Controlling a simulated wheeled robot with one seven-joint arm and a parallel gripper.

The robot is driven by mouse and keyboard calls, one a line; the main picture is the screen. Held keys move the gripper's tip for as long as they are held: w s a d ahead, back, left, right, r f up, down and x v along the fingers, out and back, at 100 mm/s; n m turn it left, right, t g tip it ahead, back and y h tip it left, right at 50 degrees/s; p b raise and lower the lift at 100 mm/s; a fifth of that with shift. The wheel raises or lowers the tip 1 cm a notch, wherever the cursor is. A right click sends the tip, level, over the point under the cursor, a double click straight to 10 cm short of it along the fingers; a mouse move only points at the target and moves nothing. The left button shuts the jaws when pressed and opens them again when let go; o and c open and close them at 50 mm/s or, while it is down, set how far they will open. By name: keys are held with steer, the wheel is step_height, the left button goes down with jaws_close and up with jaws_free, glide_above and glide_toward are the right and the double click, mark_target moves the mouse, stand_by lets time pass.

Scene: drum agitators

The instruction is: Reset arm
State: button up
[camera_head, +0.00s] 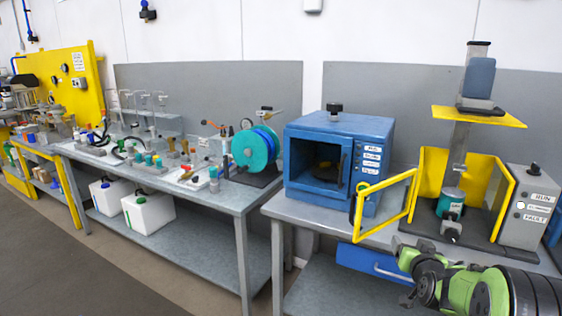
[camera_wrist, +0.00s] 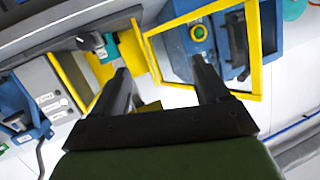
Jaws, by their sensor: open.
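My green arm reaches in at the bottom right of the head view, in front of the right bench. In the wrist view my gripper (camera_wrist: 160,72) is open, with nothing between its two dark fingers. The agitator station has yellow guard panels (camera_head: 433,172), standing open, around a teal drum (camera_head: 450,203). The teal drum also shows beyond the left finger in the wrist view (camera_wrist: 108,47). The grey control box (camera_head: 531,208) with RUN and FAULT labels stands to its right. My gripper touches none of these.
A blue drawer (camera_head: 372,264) hangs under the bench. The left bench (camera_head: 222,194) carries a teal reel (camera_head: 252,148) and small lab items. The floor (camera_head: 100,270) in front is clear.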

steer(key=s+a+r+n+g+y+p, duration=0.2)
steer(key=s+a+r, duration=0.35)
steer(key=a, duration=0.25)
steer(key=s+a+r+n+g+y+p, duration=0.1)
steer(key=s+a+r+n+g, duration=0.1)
steer(key=s+a+r, duration=0.4)
steer(key=s+a+f+g+p, duration=0.1)
steer(key=s+a, duration=0.1)
steer(key=s, duration=0.5)
steer(key=s+a+g+y+p, duration=0.1)
steer(key=s+a+g, duration=0.1)
steer(key=s, duration=0.6)
steer(key=s+a+f+n+g+p, duration=0.1)
steer(key=s+a, duration=0.3)
steer(key=s, duration=0.4)
steer(key=shift+s+a+f+g+p, duration=0.2)
steer(key=shift+s+f+g+p, duration=0.05)
steer(key=shift+f+g+p, duration=0.1)
